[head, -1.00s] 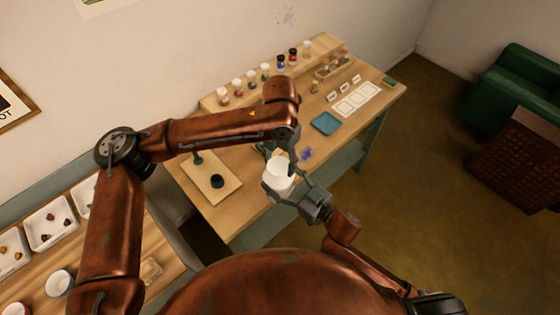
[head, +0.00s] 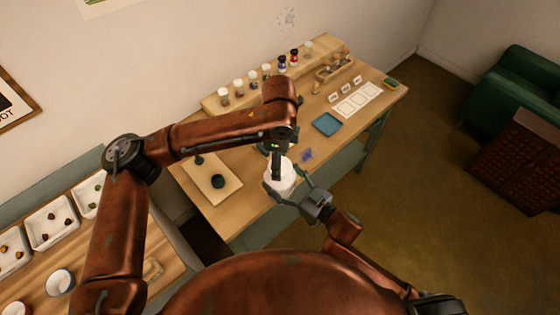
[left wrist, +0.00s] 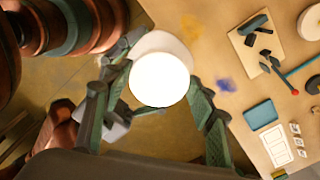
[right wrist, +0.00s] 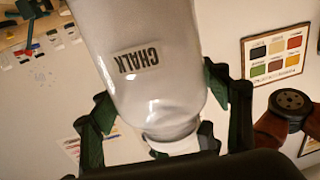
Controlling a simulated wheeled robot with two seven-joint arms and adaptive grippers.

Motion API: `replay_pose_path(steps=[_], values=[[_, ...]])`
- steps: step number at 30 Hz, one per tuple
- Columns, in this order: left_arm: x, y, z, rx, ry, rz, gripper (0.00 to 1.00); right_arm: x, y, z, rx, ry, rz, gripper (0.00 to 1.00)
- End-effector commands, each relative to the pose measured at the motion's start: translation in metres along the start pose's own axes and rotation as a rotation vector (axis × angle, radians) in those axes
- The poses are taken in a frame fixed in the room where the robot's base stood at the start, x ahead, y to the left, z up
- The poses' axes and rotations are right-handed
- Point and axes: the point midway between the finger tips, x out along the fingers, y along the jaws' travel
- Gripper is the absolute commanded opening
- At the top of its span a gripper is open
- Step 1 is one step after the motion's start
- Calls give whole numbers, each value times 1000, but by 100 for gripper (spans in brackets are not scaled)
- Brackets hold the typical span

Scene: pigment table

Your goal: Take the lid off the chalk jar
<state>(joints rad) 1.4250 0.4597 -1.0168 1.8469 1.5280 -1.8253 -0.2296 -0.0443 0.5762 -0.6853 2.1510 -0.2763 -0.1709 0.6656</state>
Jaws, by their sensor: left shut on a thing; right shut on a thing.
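The white chalk jar (head: 288,177) is held above the front of the table. In the right wrist view its body (right wrist: 150,65) shows an upside-down CHALK label. My right gripper (head: 284,185) is shut on the jar body, with a finger on each side. The lid (left wrist: 160,79) is a bright white disc in the left wrist view, at the jar's top. My left gripper (head: 277,170) comes down over the jar from above and is shut on the lid. Its fingers hide part of the jar in the head view. I cannot tell whether the lid is seated or lifted.
The pigment table (head: 250,208) carries a blue tray (head: 327,124), a white card sheet (head: 357,99) and a board with dark tools (head: 228,192). Several small jars stand along the back shelf. A side table with white trays (head: 50,228) is at left.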

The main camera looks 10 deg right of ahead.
Motion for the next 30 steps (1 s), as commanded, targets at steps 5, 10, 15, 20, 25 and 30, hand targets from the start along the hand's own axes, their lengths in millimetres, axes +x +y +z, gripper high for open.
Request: replay_pose_path(steps=[5, 10, 15, 20, 25, 30], values=[[-2, -1, -3, -354, 13, -7, 23, 1, -7, -7, -6, 16, -14, 2], [-2, -1, -1, -696, 14, -8, 23, 1, -7, -7, -7, 16, -15, 2], [-3, -1, 1, -1038, 14, -9, 23, 1, -7, -6, -7, 15, -14, 2], [-3, 0, 2, -1358, 15, -8, 23, 0, -7, -6, -7, 15, -14, 2], [-3, 1, 2, -1698, 14, -7, 23, 0, -7, -6, -7, 14, -13, 2], [-3, 2, 2, -2037, 11, -8, 23, 0, -6, -6, -7, 14, -12, 2]])
